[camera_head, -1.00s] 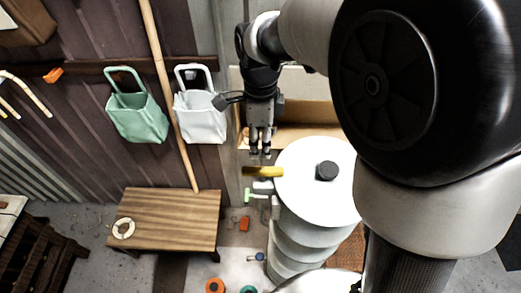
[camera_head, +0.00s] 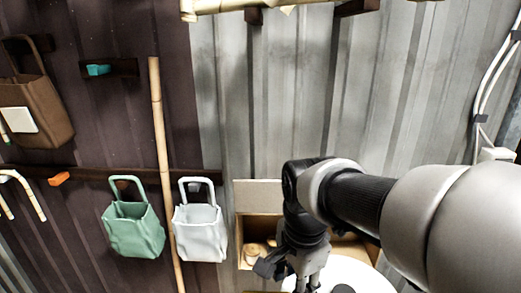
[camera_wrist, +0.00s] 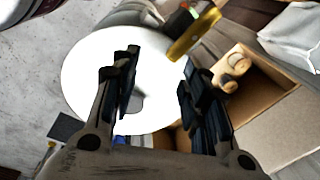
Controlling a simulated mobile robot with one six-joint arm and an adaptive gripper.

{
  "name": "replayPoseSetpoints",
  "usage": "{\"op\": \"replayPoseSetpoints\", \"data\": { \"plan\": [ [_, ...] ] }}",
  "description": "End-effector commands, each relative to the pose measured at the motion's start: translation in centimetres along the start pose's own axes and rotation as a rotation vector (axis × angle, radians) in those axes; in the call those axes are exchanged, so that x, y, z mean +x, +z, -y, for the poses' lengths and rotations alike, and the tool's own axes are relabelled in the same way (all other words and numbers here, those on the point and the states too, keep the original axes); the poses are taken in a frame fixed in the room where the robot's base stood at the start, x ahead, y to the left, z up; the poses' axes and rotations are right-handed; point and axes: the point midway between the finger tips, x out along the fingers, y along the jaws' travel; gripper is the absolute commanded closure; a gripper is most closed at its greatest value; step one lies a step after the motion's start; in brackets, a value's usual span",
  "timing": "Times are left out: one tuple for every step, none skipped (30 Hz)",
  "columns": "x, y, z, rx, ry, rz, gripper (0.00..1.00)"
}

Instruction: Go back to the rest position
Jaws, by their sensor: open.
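My gripper (camera_head: 308,280) is at the lower middle of the head view, pointing down, its tips close to the bottom edge. In the wrist view my gripper (camera_wrist: 157,85) has its two black fingers spread apart with nothing held between them. Beyond the fingers is the white round top (camera_wrist: 85,75) of a drum-like stand; its edge also shows in the head view (camera_head: 365,277). A yellow-handled tool (camera_wrist: 194,36) lies by the rim of that top, beyond the right finger and apart from it.
An open cardboard box (camera_wrist: 262,88) with round wooden pieces (camera_wrist: 233,66) stands beside the white top. A green bag (camera_head: 133,230), a white bag (camera_head: 200,232) and a brown bag (camera_head: 37,110) hang on the wall. A bamboo pole (camera_head: 160,150) stands upright between the green and white bags.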

Motion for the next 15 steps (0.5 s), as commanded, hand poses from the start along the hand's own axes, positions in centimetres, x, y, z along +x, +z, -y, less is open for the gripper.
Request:
{"op": "replayPoseSetpoints", "data": {
  "plan": [
    [1.6, -0.3, -2.3, -0.101, -0.033, -0.014, 0.58],
    [1.9, -0.5, -3.4, -0.168, -0.047, -0.024, 0.58],
    [2.4, -0.6, -4.9, -0.26, -0.065, -0.038, 0.58],
    [2.8, -0.7, -6.0, -0.327, -0.077, -0.051, 0.58],
    [3.3, -0.8, -7.2, -0.395, -0.089, -0.065, 0.58],
    [4.0, -0.8, -8.6, -0.485, -0.103, -0.085, 0.58],
    [4.6, -0.8, -9.7, -0.552, -0.113, -0.102, 0.58],
    [5.2, -0.8, -10.7, -0.616, -0.12, -0.119, 0.58],
    [6.0, -0.7, -12.0, -0.699, -0.128, -0.142, 0.58],
    [6.6, -0.7, -12.9, -0.756, -0.132, -0.159, 0.58],
    [7.2, -0.6, -13.7, -0.809, -0.134, -0.174, 0.58],
    [7.9, -0.5, -14.7, -0.876, -0.136, -0.194, 0.58],
    [8.4, -0.5, -15.3, -0.919, -0.137, -0.208, 0.58],
    [8.8, -0.4, -15.8, -0.958, -0.137, -0.221, 0.58],
    [9.3, -0.3, -16.4, -1.003, -0.136, -0.236, 0.58]
  ]
}}
